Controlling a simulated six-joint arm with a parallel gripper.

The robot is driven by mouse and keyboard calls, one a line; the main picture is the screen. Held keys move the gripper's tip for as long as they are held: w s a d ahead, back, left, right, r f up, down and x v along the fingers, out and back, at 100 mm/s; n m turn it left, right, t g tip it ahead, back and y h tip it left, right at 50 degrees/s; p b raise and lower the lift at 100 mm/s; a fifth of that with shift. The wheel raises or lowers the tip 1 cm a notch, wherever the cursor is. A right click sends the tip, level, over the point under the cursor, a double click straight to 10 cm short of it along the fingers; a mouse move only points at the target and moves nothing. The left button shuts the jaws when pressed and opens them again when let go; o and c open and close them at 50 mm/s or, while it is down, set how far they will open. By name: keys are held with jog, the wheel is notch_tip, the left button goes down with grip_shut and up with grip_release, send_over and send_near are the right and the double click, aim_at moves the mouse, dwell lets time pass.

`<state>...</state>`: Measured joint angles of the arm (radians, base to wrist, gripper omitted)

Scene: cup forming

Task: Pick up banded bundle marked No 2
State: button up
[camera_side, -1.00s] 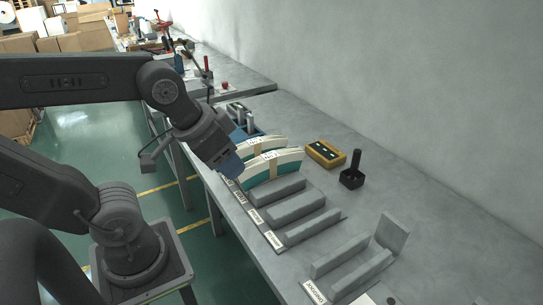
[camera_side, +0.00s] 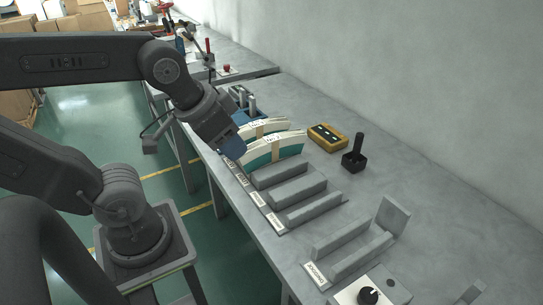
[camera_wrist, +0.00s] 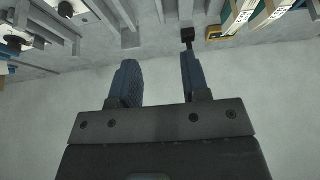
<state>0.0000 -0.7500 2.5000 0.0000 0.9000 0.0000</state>
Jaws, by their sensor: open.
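Two curved, cream-and-teal banded bundles stand side by side in a grey slotted rack: a nearer one (camera_side: 275,150) and one behind it (camera_side: 257,129). Each has a tan band and a small white label; the print is too small to read surely, so I cannot tell which is No 2. Both also show, cut off, at the upper right of the wrist view, one (camera_wrist: 236,17) left of the other (camera_wrist: 272,14). My gripper (camera_side: 235,149) appears beside the bundles' left ends in the side view. In the wrist view its blue fingers (camera_wrist: 160,72) are apart with nothing between them.
Empty grey rack slots (camera_side: 290,194) lie in front of the bundles. A yellow box (camera_side: 327,138) and a black holder with an upright handle (camera_side: 354,158) stand to the right. A blue fixture (camera_side: 240,100) is behind. A grey bracket (camera_side: 350,245) and a dial box (camera_side: 370,294) are nearer.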

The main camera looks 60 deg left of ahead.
jog(key=o, duration=0.5)
jog(key=g, duration=0.6)
send_over(272, 147)
jog(key=w+a, duration=0.1)
jog(key=a, duration=0.1)
notch_tip(272, 147, down, 9)
notch_tip(272, 147, down, 14)
jog(key=shift+w+d+r, duration=0.1)
